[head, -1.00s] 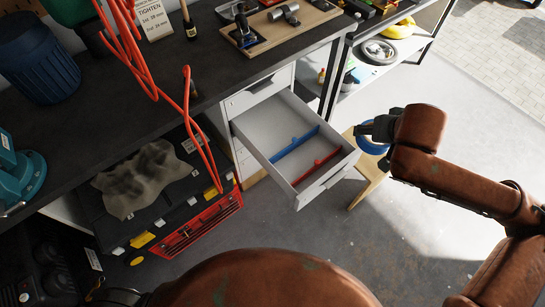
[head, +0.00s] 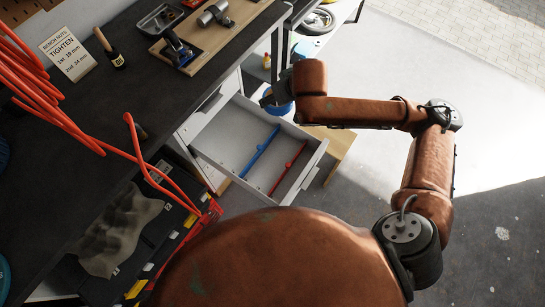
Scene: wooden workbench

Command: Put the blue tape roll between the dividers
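The open drawer (head: 227,127) is light grey and pulled out from under the workbench. Inside it lie a blue divider (head: 262,150) and a red divider (head: 288,167), roughly parallel with a strip of bare floor between them. My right gripper (head: 272,101) is at the drawer's far side edge, seemingly shut on the blue tape roll (head: 281,108). The roll is partly hidden by the gripper, and its height over the edge is hard to judge. My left gripper is out of view.
A wooden stool (head: 337,145) stands just right of the drawer. The dark workbench top (head: 100,115) carries a tool board (head: 210,35) and a sign (head: 68,53). Orange cable (head: 140,150) hangs over its edge near a toolbox with a grey cloth (head: 120,230).

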